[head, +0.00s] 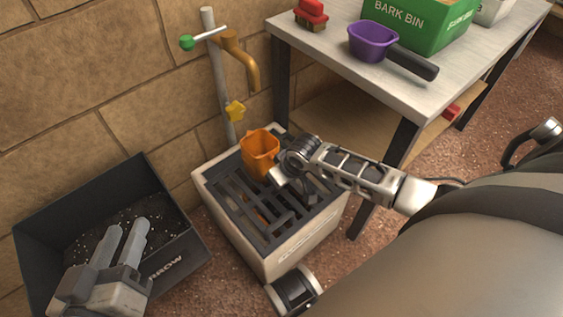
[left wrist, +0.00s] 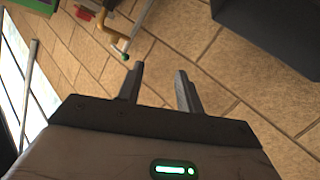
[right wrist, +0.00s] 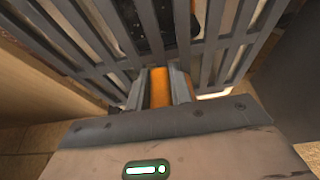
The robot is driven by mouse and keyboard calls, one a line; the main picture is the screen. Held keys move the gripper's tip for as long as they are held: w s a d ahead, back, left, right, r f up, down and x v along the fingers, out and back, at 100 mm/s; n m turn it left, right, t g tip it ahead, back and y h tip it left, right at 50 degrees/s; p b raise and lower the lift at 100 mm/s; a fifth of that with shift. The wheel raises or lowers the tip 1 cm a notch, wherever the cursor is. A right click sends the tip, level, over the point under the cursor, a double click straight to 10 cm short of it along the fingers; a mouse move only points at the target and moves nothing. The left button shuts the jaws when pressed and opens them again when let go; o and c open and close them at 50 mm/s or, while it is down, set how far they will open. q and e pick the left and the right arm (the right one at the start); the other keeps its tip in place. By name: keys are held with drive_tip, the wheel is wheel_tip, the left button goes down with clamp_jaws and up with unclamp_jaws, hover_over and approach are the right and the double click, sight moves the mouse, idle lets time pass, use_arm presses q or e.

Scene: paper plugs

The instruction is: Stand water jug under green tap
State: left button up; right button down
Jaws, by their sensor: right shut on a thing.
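The orange water jug (head: 260,152) is upright at the back of the slatted grate of a pale drain box (head: 300,252). I cannot tell whether it touches the slats. The tap has a green knob (head: 187,42) and a brass spout (head: 250,75), which is above the jug in the head view. My right gripper (head: 277,176) is shut on the jug's near right side; an orange strip of the jug (right wrist: 160,88) shows between its fingers in the right wrist view. My left gripper (head: 122,238) is open and empty over the dark bin. It also shows in the left wrist view (left wrist: 158,80).
A dark bin (head: 35,235) of black soil stands left of the drain box. At right, a table (head: 450,85) carries a purple pan (head: 370,42), a green bark bin (head: 425,25) and a red-topped brush (head: 311,14).

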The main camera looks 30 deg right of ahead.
drive_tip(key=shift+f, duration=0.45)
drive_tip(key=shift+r, duration=0.15)
drive_tip(key=c, duration=1.3)
unclamp_jaws()
drive_tip(key=shift+f, duration=0.2)
drive_tip(key=shift+o, duration=0.2)
